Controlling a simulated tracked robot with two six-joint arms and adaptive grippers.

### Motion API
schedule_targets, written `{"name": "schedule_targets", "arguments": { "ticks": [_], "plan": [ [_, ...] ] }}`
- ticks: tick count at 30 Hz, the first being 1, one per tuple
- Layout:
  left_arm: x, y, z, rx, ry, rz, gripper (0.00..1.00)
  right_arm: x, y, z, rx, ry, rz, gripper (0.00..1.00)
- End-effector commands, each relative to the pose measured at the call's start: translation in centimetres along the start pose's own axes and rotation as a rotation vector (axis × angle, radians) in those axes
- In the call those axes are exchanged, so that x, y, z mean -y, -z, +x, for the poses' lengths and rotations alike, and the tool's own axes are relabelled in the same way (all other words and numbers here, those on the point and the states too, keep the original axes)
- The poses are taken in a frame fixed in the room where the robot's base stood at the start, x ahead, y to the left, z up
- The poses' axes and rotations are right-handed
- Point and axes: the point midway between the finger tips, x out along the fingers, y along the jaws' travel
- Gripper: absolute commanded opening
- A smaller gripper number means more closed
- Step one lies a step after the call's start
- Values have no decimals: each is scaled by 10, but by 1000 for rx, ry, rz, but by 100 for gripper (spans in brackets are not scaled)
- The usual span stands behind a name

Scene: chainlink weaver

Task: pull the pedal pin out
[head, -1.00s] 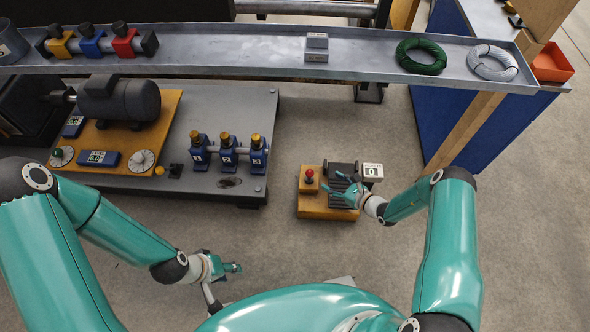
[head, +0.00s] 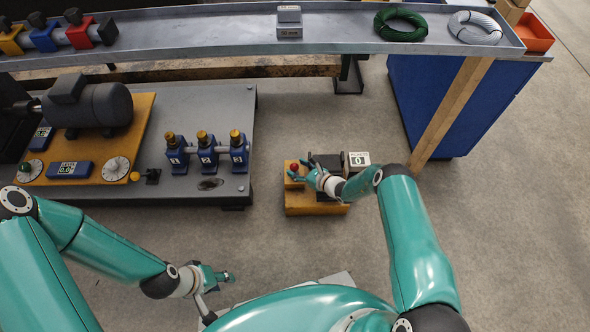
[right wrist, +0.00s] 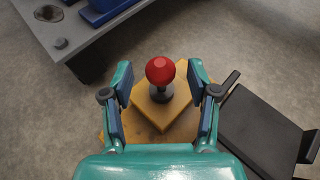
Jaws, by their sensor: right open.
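The pedal pin has a red ball head (right wrist: 160,70) on a dark collar, standing upright in a yellow block (right wrist: 165,104). In the head view the red ball (head: 294,167) shows on the yellow pedal base (head: 312,208). My right gripper (right wrist: 160,78) is open, its two fingers on either side of the red ball with gaps to both. The black pedal plate (right wrist: 262,135) is to the right of the pin. My left gripper (head: 222,276) is low at the left, away from the pedal; its finger opening is too small to tell.
A grey machine bed (head: 222,110) with blue yellow-capped units (head: 207,150) is left of the pedal. A wooden post (head: 452,115) and blue cabinet (head: 425,95) are to the right. A long grey tray (head: 215,35) spans the back. Floor around the pedal is clear.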

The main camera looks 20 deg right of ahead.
Motion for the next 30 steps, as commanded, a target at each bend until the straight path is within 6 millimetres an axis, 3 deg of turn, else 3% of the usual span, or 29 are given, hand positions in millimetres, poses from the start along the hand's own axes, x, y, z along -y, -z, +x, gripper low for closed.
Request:
{"name": "schedule_targets", "arguments": {
  "ticks": [6,16,27,30],
  "plan": [
    [4,0,12,0,0,0,40,0,1,21,0,-1,-2,60],
    [4,0,12,0,0,0,40,0,-1,24,0,-1,-1,60],
    [4,0,12,0,0,0,40,-1,-1,24,0,-2,-1,0],
    [4,0,12,0,0,0,40,-1,0,24,0,-2,-1,0]
  ]
}}
